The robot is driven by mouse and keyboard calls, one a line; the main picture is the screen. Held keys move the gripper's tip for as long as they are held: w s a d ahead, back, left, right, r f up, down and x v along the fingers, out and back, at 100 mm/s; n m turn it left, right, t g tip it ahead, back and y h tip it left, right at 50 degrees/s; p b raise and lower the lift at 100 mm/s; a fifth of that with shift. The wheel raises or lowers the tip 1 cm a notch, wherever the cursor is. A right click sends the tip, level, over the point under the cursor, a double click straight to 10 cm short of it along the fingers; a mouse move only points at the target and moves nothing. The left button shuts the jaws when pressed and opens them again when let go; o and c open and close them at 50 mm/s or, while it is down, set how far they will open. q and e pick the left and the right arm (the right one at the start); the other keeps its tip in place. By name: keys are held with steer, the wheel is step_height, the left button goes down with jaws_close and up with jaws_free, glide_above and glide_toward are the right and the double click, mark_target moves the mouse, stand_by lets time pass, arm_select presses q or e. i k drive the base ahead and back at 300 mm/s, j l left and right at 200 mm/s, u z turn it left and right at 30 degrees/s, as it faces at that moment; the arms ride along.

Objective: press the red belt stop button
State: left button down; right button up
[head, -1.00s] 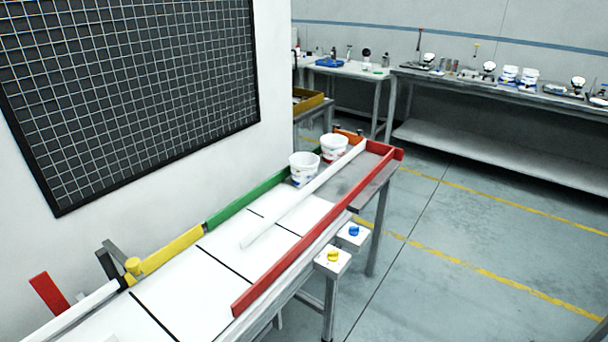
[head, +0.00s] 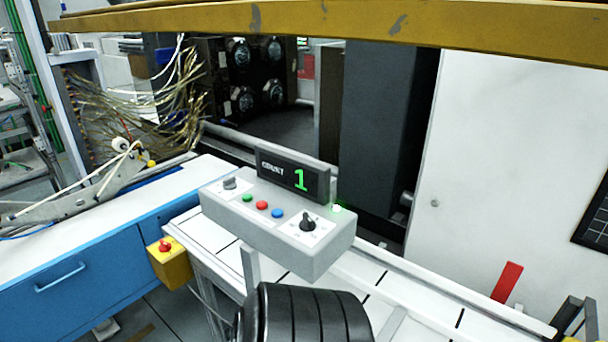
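A grey control box (head: 322,252) stands over the near end of the white belt. On its sloped top sits a small red button (head: 262,205), between a green button (head: 247,197) and a blue button (head: 278,213). A black display (head: 292,176) behind the buttons reads "COUNT 1" in white and green. A second red button (head: 165,246) sits on a yellow box (head: 173,267) at the belt's left side, lower than the control box.
Two dark knobs flank the buttons; the larger black one (head: 308,222) is at right. A blue bench (head: 75,290) with a white top stands at left. A yellow beam (head: 330,22) crosses the top of the view.

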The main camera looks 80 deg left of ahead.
mark_target(261, 204)
steer(key=u, duration=2.8)
